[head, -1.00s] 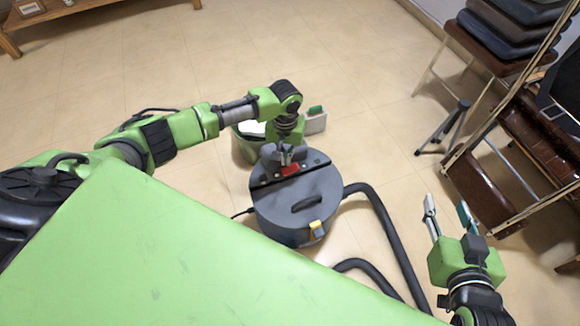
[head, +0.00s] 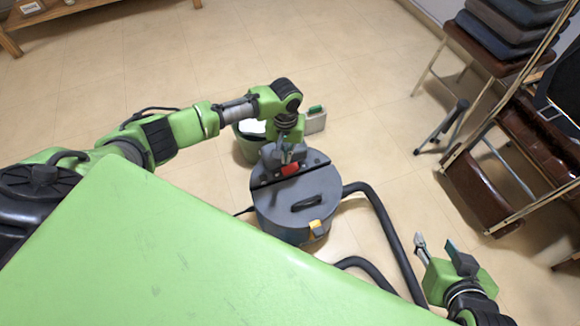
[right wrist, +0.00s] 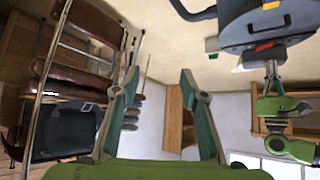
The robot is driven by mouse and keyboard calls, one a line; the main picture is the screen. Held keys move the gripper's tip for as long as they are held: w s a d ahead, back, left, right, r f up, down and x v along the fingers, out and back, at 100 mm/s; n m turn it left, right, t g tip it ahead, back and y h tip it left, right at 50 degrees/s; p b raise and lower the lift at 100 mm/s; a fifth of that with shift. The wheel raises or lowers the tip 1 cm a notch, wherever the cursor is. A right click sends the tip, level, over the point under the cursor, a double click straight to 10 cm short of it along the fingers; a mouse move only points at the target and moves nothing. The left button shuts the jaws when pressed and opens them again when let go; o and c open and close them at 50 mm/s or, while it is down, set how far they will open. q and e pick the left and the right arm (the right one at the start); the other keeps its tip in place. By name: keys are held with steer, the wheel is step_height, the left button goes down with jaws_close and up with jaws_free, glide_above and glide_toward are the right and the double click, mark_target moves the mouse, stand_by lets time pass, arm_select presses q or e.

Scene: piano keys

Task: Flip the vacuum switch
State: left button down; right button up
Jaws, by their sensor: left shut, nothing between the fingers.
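The vacuum (head: 297,203) is a dark grey canister with a black handle and a yellow latch, standing on the floor in the middle of the head view. Its red switch (head: 290,169) sits on the top near the far side. My left gripper (head: 285,160) is shut and empty, with its fingertips right at the switch; I cannot tell whether they touch it. My right gripper (head: 434,245) is open and empty, held to the right of the vacuum. The vacuum also shows upside down in the right wrist view (right wrist: 262,28).
A black hose (head: 392,235) curves over the floor between the vacuum and my right gripper. A green bin (head: 247,148) and a small pale box (head: 315,121) stand behind the vacuum. Folding chairs (head: 485,190) and stacked cushioned chairs (head: 500,55) fill the right side.

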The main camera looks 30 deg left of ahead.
arm_select(q)
steer(key=shift+r+p, duration=0.4)
steer(key=shift+p, duration=0.05)
steer(key=shift+r+p, duration=0.35)
steer(key=shift+p, duration=0.15)
arm_select(e)
steer(key=s+d+f+g, duration=0.1)
steer(key=s+f+g, duration=0.1)
steer(key=s, duration=0.3)
steer(key=s+d+f+g+h, duration=0.1)
steer(key=s+d+f+g, duration=0.1)
steer(key=s, duration=0.3)
steer(key=shift+s+d+f+g, duration=0.15)
steer(key=shift+s+f+g, duration=0.1)
steer(key=shift+g, duration=0.35)
